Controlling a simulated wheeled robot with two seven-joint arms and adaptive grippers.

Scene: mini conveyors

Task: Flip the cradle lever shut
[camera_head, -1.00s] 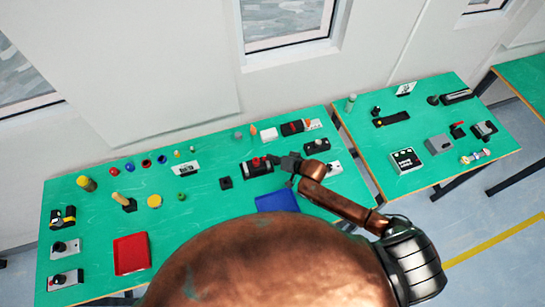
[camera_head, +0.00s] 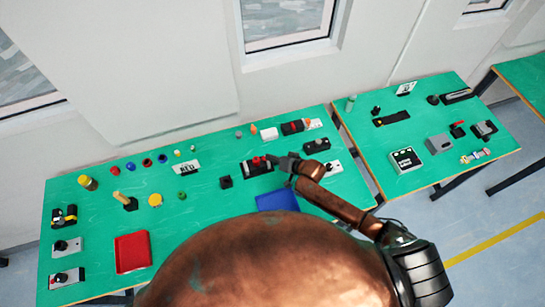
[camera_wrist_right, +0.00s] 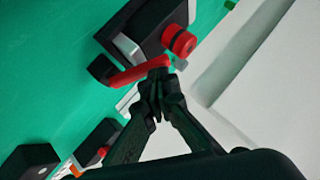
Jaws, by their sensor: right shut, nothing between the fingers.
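The cradle (camera_head: 257,167) is a black block with red parts on the green table in the head view. In the right wrist view the cradle (camera_wrist_right: 150,25) shows a red lever (camera_wrist_right: 128,77) along its near side and a red round piece (camera_wrist_right: 180,41) on top. My right gripper (camera_head: 278,161) is beside the cradle's right end. In the wrist view its fingertips (camera_wrist_right: 158,78) are together and empty, right at the lever's end; I cannot tell if they touch it. My left gripper is out of view.
A blue tray (camera_head: 277,200) lies in front of the cradle, and a small black block (camera_head: 226,182) to its left. A red tray (camera_head: 132,252) is far left.

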